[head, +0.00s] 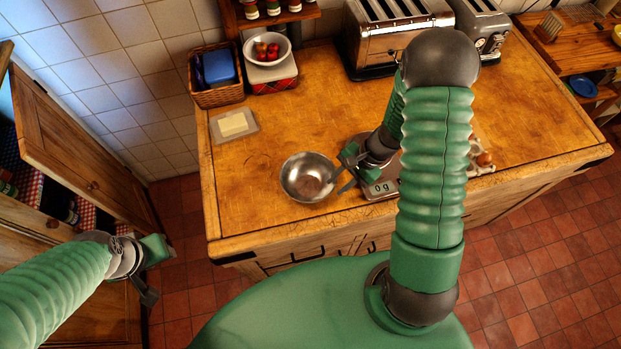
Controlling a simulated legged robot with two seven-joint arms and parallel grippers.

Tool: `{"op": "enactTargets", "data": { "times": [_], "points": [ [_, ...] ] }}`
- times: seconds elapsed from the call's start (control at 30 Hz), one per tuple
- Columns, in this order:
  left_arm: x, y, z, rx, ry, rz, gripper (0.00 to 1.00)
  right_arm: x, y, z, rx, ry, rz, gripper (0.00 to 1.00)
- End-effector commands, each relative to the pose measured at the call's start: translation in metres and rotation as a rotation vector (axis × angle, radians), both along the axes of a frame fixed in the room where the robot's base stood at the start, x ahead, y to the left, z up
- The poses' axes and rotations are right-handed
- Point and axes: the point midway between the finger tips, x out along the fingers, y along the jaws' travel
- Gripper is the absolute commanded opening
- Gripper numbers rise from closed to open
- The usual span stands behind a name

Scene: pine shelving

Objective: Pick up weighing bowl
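A shiny metal bowl (309,178), which looks like the weighing bowl, stands upright and empty near the front edge of the wooden counter (260,222). My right gripper (344,172) is at the bowl's right side, its fingers spread apart near the rim. I cannot tell whether a finger touches the bowl. A kitchen scale with a digital display (383,188) sits just right of the bowl, partly hidden by my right arm. My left gripper (156,270) is open and empty, low at the left, away from the counter.
A butter block (233,124) lies on a dish. Behind it are a basket (216,92) with a blue box and a bowl of red fruit (267,50). A toaster (385,40) stands at the back. Eggs (484,160) lie right of my arm. An open cupboard door (75,150) is at left.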

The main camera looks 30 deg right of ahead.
Motion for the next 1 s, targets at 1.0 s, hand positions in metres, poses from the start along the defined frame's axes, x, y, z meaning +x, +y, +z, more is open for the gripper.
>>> {"op": "enactTargets", "data": {
  "times": [1.0],
  "points": [
    [0.0,0.0,0.013,0.0,0.0,0.001,0.36,0.004,0.025,-0.049,-0.001,-0.002,0.001,0.0]
  ]
}}
